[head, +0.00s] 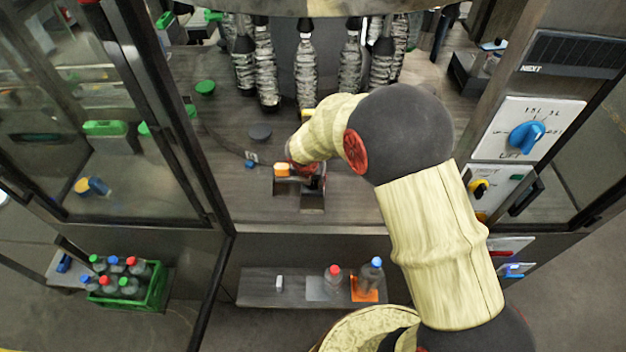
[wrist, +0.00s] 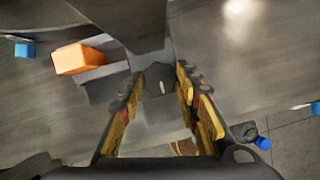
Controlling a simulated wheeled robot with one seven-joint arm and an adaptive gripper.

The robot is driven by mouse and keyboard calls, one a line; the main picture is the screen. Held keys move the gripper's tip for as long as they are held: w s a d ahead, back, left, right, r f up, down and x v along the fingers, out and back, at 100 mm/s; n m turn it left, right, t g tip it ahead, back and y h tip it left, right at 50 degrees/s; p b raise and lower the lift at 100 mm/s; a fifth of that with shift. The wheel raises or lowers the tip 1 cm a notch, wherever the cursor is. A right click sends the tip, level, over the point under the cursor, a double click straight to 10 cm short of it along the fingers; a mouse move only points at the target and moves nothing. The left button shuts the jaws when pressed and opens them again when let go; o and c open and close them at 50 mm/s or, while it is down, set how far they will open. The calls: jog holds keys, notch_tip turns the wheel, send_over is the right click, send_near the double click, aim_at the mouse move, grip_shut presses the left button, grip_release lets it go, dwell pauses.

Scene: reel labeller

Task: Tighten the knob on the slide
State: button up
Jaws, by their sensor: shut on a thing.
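The slide is a grey stepped block on the machine's deck; it shows below my gripper in the head view (head: 312,202) and beneath my fingers in the wrist view (wrist: 104,86). An orange block (wrist: 80,59) sits on its left side. The knob looks like a small dark grey piece with a pale mark (wrist: 162,88) between my fingertips, mostly hidden by them. My gripper (wrist: 165,78) points down at the slide, its yellow and black fingers shut on the knob. In the head view the wrist hides the knob.
Several wrapped bottle-like heads (head: 305,65) hang behind my arm. A control panel with a blue dial (head: 527,137) stands right. A shelf (head: 255,287) with two bottles and a green crate (head: 158,288) are lower.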

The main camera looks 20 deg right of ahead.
jog(key=shift+m, duration=0.3)
jog(key=shift+c, duration=0.4)
jog(key=shift+w+a+m+h+b, duration=0.1)
jog(key=shift+m+h+b, duration=0.35)
jog(key=shift+m, duration=0.15)
jog(key=m+g, duration=0.1)
jog(key=m, duration=0.3)
jog(key=shift+w+a+g+h, duration=0.1)
jog(key=shift+g+h, duration=0.25)
jog(key=shift+g, duration=0.05)
jog(key=m+g, duration=0.1)
jog(key=m, duration=0.3)
jog(key=shift+w+h, duration=0.15)
jog(key=shift+h, duration=0.25)
jog(key=shift+w+m+g+p, duration=0.1)
jog(key=shift+m+g+p, duration=0.55)
jog(key=shift+m, duration=1.35)
jog(key=shift+g, duration=0.25)
jog(key=o, duration=1.2)
jog(key=shift+c, duration=0.2)
jog(key=shift+r, duration=0.15)
